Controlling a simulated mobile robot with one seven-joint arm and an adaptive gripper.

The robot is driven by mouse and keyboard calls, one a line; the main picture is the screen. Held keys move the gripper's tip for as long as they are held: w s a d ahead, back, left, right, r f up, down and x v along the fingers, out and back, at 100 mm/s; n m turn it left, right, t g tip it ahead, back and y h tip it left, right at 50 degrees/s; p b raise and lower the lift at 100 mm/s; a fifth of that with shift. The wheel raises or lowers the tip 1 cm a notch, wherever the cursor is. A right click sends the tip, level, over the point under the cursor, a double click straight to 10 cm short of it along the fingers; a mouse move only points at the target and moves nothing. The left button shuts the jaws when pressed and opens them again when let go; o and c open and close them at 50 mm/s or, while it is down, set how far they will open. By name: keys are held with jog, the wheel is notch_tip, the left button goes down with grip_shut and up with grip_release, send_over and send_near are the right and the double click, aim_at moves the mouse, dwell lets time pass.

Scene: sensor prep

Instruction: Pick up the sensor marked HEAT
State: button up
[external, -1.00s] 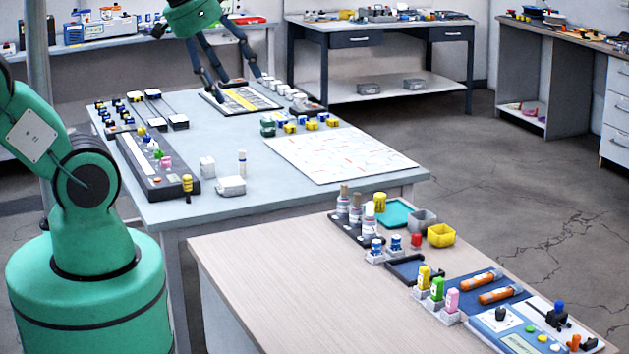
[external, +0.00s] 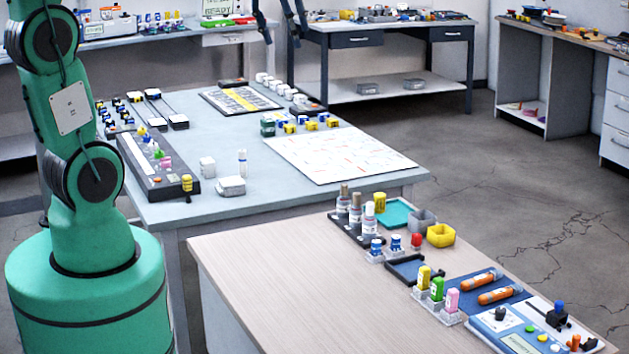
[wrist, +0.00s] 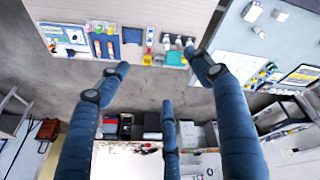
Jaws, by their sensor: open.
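No HEAT marking is legible in either view, so I cannot tell which piece is that sensor. Small upright yellow (external: 424,278), green (external: 437,288) and pink (external: 452,300) pieces stand in clear holders on the front wooden table. Two orange cylinders (external: 481,279) lie on a blue mat beside them. My gripper (external: 281,30) is high above the tables at the top edge of the external view, mostly cut off. In the wrist view my gripper (wrist: 160,85) has its blue fingers spread, with nothing between them.
The front wooden table (external: 265,270) is bare on its left. It also holds bottles (external: 356,210), a yellow bin (external: 441,235) and a control panel (external: 508,332). The grey table (external: 300,196) behind carries racks, small blocks and a white sheet (external: 340,154).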

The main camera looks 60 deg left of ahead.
jog(key=w+a+f+n+g, duration=0.1)
jog(key=w+a+f+n, duration=0.15)
jog(key=w+a, duration=0.4)
jog(key=w+a+f+n, duration=0.1)
jog(key=w+a+n, duration=0.25)
jog(key=a, duration=0.65)
jog(key=w+a+f+n, duration=0.2)
jog(key=a+f+n, duration=0.2)
jog(key=a, duration=0.6)
jog(key=n+g+h+p, duration=0.1)
jog(key=n+g+p, duration=0.15)
jog(key=n, duration=1.35)
send_over(205, 160)
notch_tip(205, 160, down, 34)
jog(key=r, duration=0.1)
jog(key=shift+f+b, duration=0.25)
jog(key=shift+b, duration=0.1)
jog(key=shift+d+f+b, duration=0.1)
jog(key=shift+f+b, duration=0.25)
jog(key=shift+f, duration=3.95)
